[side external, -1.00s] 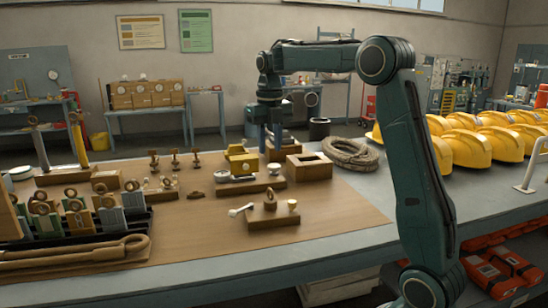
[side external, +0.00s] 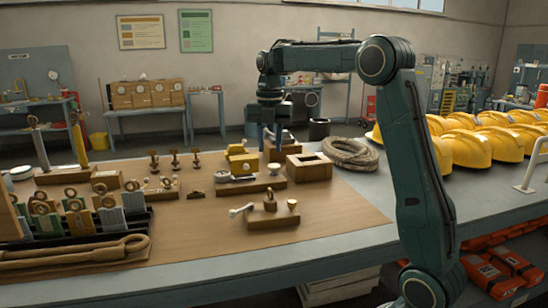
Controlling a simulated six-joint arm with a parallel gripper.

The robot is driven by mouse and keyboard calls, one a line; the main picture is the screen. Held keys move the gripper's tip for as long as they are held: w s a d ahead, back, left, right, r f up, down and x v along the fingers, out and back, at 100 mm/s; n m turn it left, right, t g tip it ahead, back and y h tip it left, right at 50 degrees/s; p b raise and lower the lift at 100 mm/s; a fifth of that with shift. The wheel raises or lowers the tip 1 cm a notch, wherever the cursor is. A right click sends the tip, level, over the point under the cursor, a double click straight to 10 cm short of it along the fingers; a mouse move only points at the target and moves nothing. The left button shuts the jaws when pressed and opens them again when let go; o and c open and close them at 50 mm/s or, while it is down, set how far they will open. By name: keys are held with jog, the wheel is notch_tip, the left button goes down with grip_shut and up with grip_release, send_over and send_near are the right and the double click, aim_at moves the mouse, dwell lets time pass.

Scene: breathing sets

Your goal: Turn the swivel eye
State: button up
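A small brass eye (side external: 270,202) stands upright on a wooden block (side external: 272,221) near the front middle of the mat; I take it for the swivel eye. A pale lever (side external: 241,210) sticks out to its left and a short pale-topped peg (side external: 293,205) stands to its right. The eye is too small to tell exactly which way its ring faces. My gripper (side external: 272,150) points down behind this block, beside a yellow fixture (side external: 240,160). The gripper is well away from the eye.
A hollow wooden box (side external: 309,167) stands right of my gripper, with a rope coil (side external: 352,153) beyond. Yellow helmets (side external: 467,148) fill the right side. A black rack of tagged rings (side external: 85,240) stands at left. The front right of the mat (side external: 340,215) is clear.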

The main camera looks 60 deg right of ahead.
aim_at(270, 188)
jog(key=m, duration=2.9)
jog(key=shift+f, duration=0.1)
notch_tip(270, 188, down, 14)
jog(key=shift+r, duration=0.15)
jog(key=shift+c, duration=0.4)
grip_shut()
